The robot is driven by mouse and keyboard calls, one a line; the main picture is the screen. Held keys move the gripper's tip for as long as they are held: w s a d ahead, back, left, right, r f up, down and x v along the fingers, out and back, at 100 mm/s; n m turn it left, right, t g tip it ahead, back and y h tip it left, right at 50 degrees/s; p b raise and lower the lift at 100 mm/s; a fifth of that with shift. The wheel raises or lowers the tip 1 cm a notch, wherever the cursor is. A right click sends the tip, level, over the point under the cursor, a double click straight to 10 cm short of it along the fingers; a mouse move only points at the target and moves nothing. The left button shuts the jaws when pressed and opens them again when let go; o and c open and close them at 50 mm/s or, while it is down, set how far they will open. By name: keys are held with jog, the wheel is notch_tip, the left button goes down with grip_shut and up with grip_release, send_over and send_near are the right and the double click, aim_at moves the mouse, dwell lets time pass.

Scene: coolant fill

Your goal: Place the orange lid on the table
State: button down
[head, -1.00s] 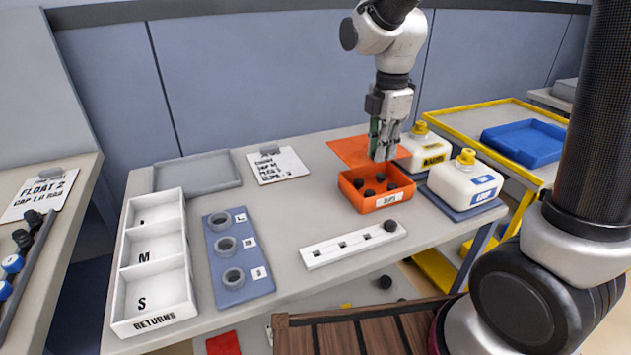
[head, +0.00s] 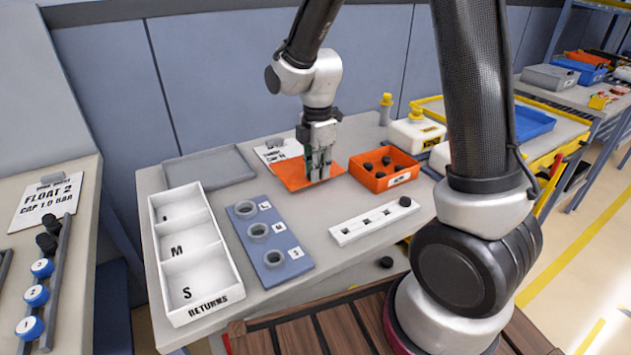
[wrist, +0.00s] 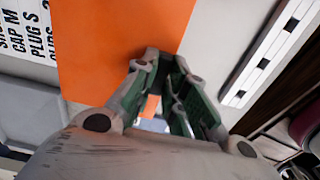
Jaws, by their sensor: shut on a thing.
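The orange lid (head: 290,178) is a flat, thin sheet to the left of the orange bin, over the table (head: 325,206). It looks level and covers the lower part of the clipboard; I cannot tell whether it touches the table. My gripper (head: 319,176) points down at the lid's right part and is shut on it. In the wrist view the lid (wrist: 120,40) spreads beyond my gripper (wrist: 165,62). The grip point itself is partly hidden by the fingers.
The open orange bin (head: 378,182) holds several dark caps. In front are a white slotted rail (head: 360,226) and a blue plate with grey rings (head: 285,270). White returns tray (head: 175,222), grey tray (head: 205,170) and clipboard (head: 270,152) lie left. White jugs (head: 412,140) stand right.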

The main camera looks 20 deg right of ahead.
aim_at(318, 195)
jog(key=shift+f, duration=2.15)
jog(key=shift+f, duration=0.1)
jog(key=c, duration=1.5)
grip_release()
jog(key=shift+o, duration=0.2)
